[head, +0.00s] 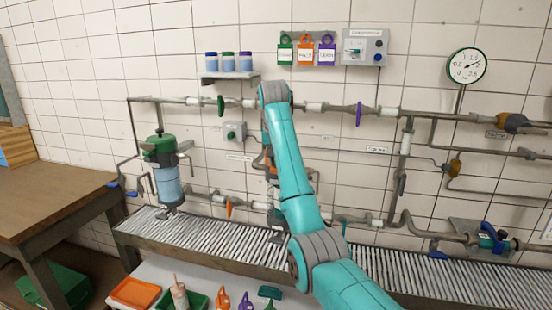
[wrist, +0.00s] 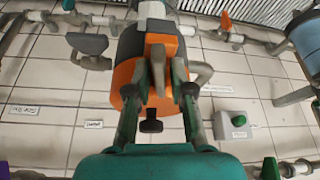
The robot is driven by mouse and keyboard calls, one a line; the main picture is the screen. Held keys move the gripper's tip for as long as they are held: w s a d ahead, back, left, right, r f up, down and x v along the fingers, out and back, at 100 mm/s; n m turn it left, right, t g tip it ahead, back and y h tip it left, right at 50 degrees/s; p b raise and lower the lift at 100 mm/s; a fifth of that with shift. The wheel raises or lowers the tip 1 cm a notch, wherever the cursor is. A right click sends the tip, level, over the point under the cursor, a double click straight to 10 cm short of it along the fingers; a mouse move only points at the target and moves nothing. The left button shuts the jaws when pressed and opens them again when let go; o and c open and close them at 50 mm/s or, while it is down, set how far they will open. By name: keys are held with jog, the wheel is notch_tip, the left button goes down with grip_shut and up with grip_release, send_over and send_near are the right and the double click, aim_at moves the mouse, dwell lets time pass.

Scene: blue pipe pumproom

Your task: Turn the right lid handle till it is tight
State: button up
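The right lid (wrist: 128,75) is orange, and it fills the middle of the wrist view. Its grey handle (wrist: 157,72) stands up between the fingers of my gripper (wrist: 160,78). The fingers are apart, one on each side of the handle, with a gap showing on the right side; whether the left finger touches it I cannot tell. In the head view a bit of orange (head: 271,174) shows behind my arm, which hides most of the right housing and my gripper. The left housing (head: 168,180) has a green lid and a blue see-through body.
Grey pipes run along the tiled wall, with a purple valve handle (head: 359,114) and an orange valve handle (head: 229,207). A grating (head: 225,240) runs below; a trolley with trays stands in front.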

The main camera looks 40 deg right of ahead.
grip_shut()
jog(key=shift+m, duration=0.8)
grip_release()
jog(key=shift+n, duration=0.3)
